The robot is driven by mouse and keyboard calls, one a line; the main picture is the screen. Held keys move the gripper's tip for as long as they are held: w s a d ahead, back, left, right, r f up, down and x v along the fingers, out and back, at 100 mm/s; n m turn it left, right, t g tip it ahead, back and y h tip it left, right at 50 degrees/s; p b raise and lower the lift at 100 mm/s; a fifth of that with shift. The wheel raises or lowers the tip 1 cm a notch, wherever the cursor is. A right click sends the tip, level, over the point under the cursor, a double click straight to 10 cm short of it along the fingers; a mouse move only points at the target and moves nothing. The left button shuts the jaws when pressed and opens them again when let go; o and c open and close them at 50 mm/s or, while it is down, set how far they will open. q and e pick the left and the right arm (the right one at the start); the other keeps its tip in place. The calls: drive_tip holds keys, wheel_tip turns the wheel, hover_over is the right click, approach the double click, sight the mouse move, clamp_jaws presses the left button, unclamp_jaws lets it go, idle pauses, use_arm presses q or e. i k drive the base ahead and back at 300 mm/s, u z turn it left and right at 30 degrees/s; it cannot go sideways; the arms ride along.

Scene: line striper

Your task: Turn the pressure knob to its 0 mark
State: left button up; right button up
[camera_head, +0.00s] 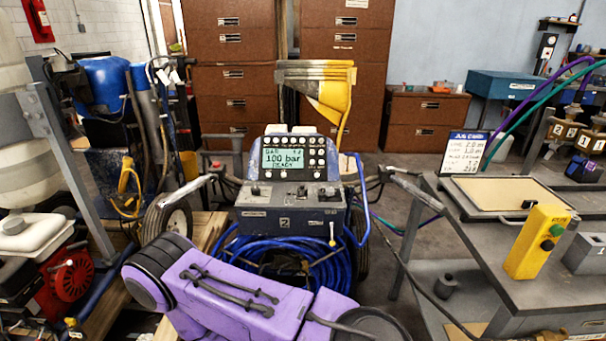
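Small round buttons or knobs surround the screen. Below it, a grey control box (290,218) carries small dark knobs on its top face, one at the left (255,190) and one near the middle (302,191). I cannot tell which is the pressure knob, and its marks are too small to read. A small lever (332,235) with a pale tip is on the box's front. Neither of my grippers is in view.
A blue hose coil (290,255) lies below the control box. A grey bench (470,240) at the right holds a yellow button box (538,241) and a printed sign (464,154). A red-and-black engine (68,275) stands at the left. Brown drawer cabinets (232,75) stand behind.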

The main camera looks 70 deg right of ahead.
sight(255, 191)
drive_tip(key=z, duration=1.45)
drive_tip(key=i, duration=0.4)
drive_tip(key=z, duration=1.1)
